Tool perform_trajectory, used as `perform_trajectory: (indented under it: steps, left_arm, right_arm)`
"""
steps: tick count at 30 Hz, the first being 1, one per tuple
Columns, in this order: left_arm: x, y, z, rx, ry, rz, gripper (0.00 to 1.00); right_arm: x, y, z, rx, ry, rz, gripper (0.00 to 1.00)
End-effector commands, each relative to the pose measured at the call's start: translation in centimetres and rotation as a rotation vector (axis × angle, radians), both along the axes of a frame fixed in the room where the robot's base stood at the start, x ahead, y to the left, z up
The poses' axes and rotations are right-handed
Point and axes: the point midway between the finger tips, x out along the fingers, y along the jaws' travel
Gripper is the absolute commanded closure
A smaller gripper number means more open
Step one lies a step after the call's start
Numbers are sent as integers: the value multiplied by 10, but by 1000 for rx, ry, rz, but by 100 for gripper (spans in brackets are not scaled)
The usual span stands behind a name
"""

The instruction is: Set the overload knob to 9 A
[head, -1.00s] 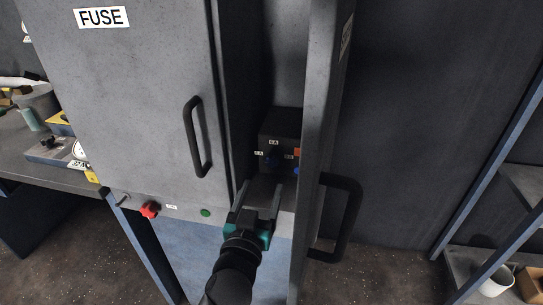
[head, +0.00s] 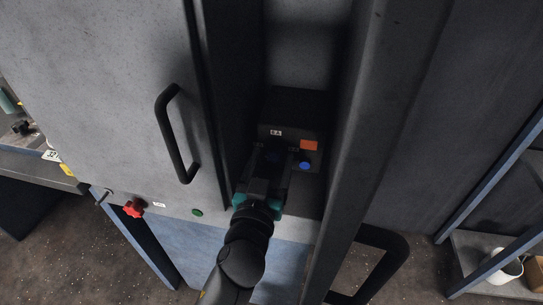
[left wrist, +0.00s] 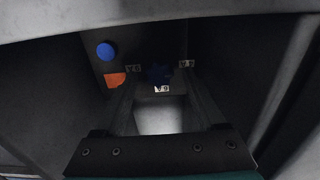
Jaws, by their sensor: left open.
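The overload relay is a dark box (head: 292,106) inside the open cabinet bay. On its front sits a dark blue knob (head: 272,156), which also shows in the left wrist view (left wrist: 158,74). Small white labels surround the knob, one of them above it in the head view (head: 276,132); they are hard to read. The knob's pointing direction cannot be told. My left gripper (head: 276,160) is open, its two fingers reaching toward the knob with one on each side. In the left wrist view the fingers (left wrist: 160,84) stand apart around the knob; contact cannot be told. My right gripper is out of view.
A blue button (head: 305,166) and an orange patch (head: 308,145) sit right beside the knob. The open door (head: 365,150) stands close on the right. The closed door with a black handle (head: 178,135) and a red knob (head: 134,208) are left.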

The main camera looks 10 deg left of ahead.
Motion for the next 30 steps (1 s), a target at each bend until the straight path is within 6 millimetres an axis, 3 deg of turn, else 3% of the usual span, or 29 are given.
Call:
perform_trajectory:
  steps: [4,23,30]
  left_arm:
    - [0,0,0,0,0,0,29]
    - [0,0,0,0,0,-2,100]
    - [0,-1,0,4,-1,-2,100]
  right_arm:
    - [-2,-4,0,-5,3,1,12]
    - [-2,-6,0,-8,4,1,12]
    - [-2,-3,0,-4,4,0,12]
